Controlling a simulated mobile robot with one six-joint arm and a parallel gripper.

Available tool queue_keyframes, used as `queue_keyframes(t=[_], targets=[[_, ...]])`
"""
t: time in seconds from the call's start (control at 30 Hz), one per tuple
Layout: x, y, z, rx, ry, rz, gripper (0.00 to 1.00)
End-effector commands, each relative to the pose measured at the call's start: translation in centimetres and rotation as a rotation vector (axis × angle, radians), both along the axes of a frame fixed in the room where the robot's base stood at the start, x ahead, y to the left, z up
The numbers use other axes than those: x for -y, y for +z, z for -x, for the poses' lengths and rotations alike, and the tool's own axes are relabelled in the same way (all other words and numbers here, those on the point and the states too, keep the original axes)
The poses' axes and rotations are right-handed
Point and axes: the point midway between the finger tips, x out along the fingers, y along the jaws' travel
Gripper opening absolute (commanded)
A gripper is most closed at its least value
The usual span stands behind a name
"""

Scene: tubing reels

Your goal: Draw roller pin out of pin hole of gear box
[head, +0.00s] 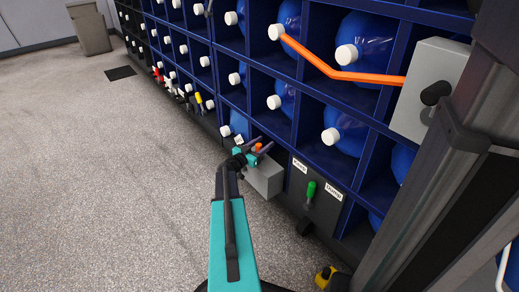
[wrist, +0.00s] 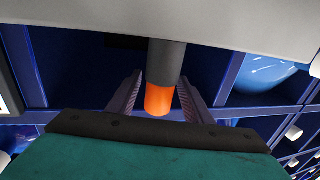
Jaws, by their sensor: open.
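The roller pin (wrist: 162,80) shows in the wrist view as a dark grey shaft with an orange end, sticking out from a pale grey body (wrist: 90,14), which I take as the gear box. My gripper (wrist: 160,76) is open, with one ridged finger on each side of the pin; a gap shows on the left, and contact on the right is unclear. In the head view my gripper (head: 262,146) is at the grey gear box (head: 265,180), low on the blue rack, with the orange pin end (head: 258,147) between its fingers. The pin hole is hidden.
The blue rack (head: 297,85) holds several blue bottles with white caps. A second grey box (head: 428,88) with an orange bar (head: 345,74) is at the upper right. A green-handled lever (head: 311,190) is right of the gear box.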

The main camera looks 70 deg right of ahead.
Motion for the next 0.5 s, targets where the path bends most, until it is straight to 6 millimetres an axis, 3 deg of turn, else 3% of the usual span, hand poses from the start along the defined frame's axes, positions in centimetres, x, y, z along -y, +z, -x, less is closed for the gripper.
queue_keyframes(t=[0.3,0.5], targets=[[0.13,0.02,0.07,0.000,0.000,0.000,0.46],[0.12,0.00,0.06,0.000,0.000,0.000,0.12]])
